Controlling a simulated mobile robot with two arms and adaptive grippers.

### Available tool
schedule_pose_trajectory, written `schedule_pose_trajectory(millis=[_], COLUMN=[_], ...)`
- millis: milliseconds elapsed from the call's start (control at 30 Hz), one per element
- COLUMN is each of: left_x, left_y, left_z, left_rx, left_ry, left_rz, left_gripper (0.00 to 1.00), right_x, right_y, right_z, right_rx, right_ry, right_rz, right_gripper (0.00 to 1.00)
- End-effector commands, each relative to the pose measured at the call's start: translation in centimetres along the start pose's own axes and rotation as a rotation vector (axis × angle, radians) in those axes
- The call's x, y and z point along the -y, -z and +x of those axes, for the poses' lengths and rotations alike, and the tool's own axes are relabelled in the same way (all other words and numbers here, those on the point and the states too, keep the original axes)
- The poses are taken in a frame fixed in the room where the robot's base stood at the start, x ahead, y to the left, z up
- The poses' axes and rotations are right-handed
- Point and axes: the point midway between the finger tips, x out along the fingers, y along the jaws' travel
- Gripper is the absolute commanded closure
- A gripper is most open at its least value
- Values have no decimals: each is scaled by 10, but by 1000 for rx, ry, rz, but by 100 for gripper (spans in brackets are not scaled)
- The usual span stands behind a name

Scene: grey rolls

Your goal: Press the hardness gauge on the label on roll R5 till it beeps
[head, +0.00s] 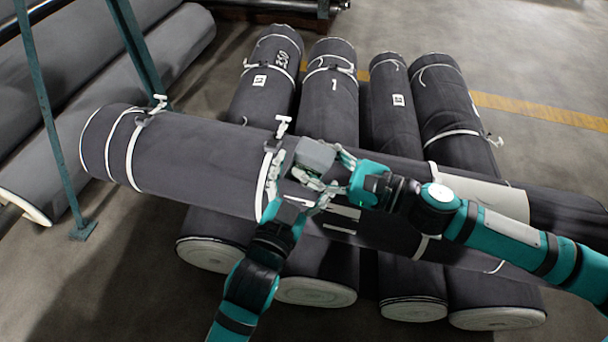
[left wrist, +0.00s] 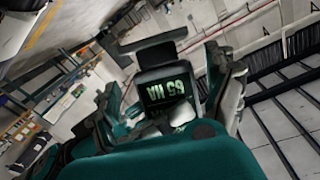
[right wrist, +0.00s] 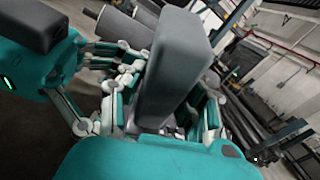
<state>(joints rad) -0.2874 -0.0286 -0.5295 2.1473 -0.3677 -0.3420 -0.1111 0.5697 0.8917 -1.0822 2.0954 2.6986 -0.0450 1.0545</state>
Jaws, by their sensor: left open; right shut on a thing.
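The hardness gauge (head: 315,155) is a grey box above the roll (head: 190,160) lying across the others. My right gripper (head: 343,180) is shut on it; in the right wrist view the box (right wrist: 172,70) fills the space between the fingers. My left gripper (head: 300,193) is open, close beside the gauge. A white label (head: 343,212) on the crosswise roll is partly hidden by my grippers. I cannot tell whether the gauge touches the roll, or read R5.
Several grey rolls lie side by side underneath, with small labels such as the one on the left roll (head: 260,80). White straps and buckles (head: 282,125) ring the crosswise roll. Floor is clear at right.

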Motion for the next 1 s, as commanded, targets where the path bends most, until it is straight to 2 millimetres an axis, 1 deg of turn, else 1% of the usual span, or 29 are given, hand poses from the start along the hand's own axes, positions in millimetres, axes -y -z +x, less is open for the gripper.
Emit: schedule_pose_trajectory(millis=[67, 167, 600, 633, 667, 700, 833, 1000], left_x=[0, 0, -2, -2, -2, -2, -1, 0], left_y=[0, 0, 1, 1, 2, 2, 2, 2], left_z=[0, 0, 0, -1, 0, 0, 0, 0], left_rx=[0, 0, -2, -2, -5, -5, -4, -4], left_ry=[0, 0, -4, -4, -4, -3, -2, 0], left_rz=[0, 0, -1, -1, -2, -2, -1, -1], left_gripper=[13, 25, 83, 86, 91, 92, 92, 92], right_x=[0, 0, 0, 0, 0, 0, 0, 0], right_y=[-1, -1, -2, -2, -2, -2, -1, 0], right_z=[0, 0, 1, 1, 1, 1, 0, 0], right_rx=[2, 2, 3, 3, 4, 3, 2, 1], right_ry=[0, 0, 0, 0, 0, 0, 0, 0], right_rz=[-1, -1, -1, -1, -1, -1, -1, 0], right_gripper=[100, 100, 100, 100, 64, 58, 41, 40])
